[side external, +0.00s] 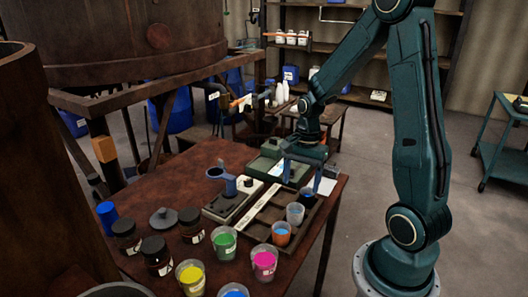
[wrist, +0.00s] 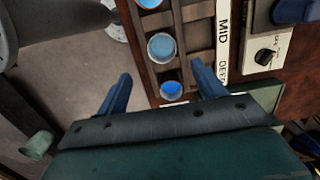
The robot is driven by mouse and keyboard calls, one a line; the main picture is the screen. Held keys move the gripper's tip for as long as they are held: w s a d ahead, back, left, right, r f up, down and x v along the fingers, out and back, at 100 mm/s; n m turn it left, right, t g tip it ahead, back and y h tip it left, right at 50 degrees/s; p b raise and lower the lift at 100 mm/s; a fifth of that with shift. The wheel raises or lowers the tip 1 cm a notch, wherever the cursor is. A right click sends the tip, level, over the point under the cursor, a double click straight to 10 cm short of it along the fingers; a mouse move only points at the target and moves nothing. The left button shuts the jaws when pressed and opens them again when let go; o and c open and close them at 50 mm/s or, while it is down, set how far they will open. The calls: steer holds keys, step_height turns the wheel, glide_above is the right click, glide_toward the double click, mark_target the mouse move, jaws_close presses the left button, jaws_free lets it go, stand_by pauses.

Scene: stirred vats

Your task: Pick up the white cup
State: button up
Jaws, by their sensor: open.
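A pale grey-white cup (side external: 295,213) with blue-grey contents stands upright in the dark tray (side external: 262,222) on the table. In the wrist view the white cup (wrist: 161,47) is just beyond my fingertips, in the middle of a row of cups. My gripper (side external: 303,186) is open and empty, pointing down over the tray's far end. That dark cup (side external: 308,197) partly hides behind the white cup in the side view.
Cups of pink (side external: 264,263), green (side external: 224,244) and yellow (side external: 190,278) paint stand outside the tray. Dark jars (side external: 157,256) are at left. A panel with knobs (side external: 236,190) lies left of the tray.

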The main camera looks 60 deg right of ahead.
glide_above(296, 209)
steer(key=s+a, duration=0.1)
steer(key=shift+a+f, duration=0.1)
steer(key=shift+f, duration=2.4)
steer(key=shift+w+a+f, duration=0.1)
steer(key=shift+a+f, duration=0.1)
steer(key=shift+f, duration=1.1)
steer(key=shift+w+a+f, duration=0.1)
steer(key=shift+a+f, duration=0.05)
steer(key=shift+f, duration=1.1)
steer(key=shift+c, duration=0.2)
steer(key=c, duration=1)
